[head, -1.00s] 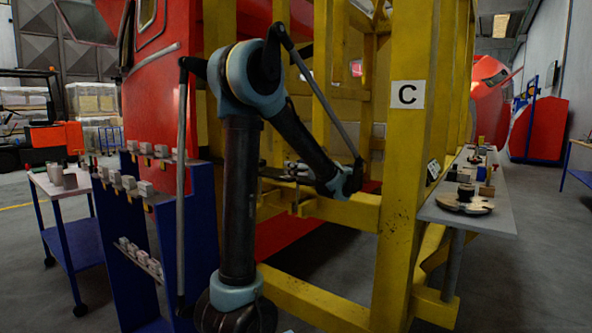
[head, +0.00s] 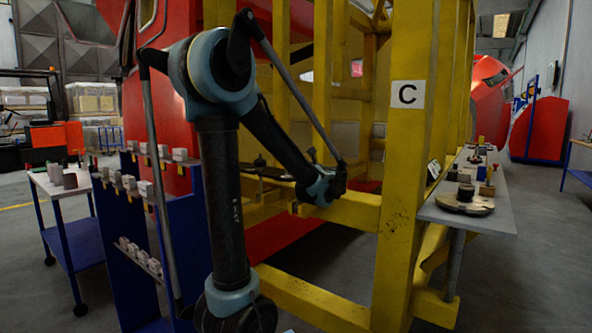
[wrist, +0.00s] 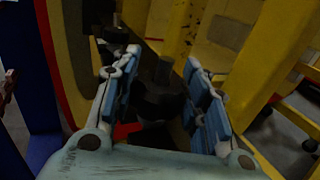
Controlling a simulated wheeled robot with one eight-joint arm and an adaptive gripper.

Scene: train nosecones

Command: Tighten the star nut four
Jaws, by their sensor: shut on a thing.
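In the wrist view, the two blue-padded fingers of my gripper (wrist: 161,58) stand on either side of a dark star nut (wrist: 158,103). A grey threaded stud rises from its middle. The gripper is shut on this nut, though the exact contact at the pads is too dark to make out. A second dark nut (wrist: 117,35) on a stud shows farther back to the left. No number shows on either nut. In the head view, the wrist end of my arm is low at the yellow frame (head: 352,212), and the fingers cannot be made out there.
A grey shelf (head: 470,218) with several parts stands right of the frame post marked C (head: 407,94). A blue rack (head: 118,222) with several grey blocks stands left, beside a small trolley (head: 50,188). The red nosecone (head: 161,93) is behind the frame.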

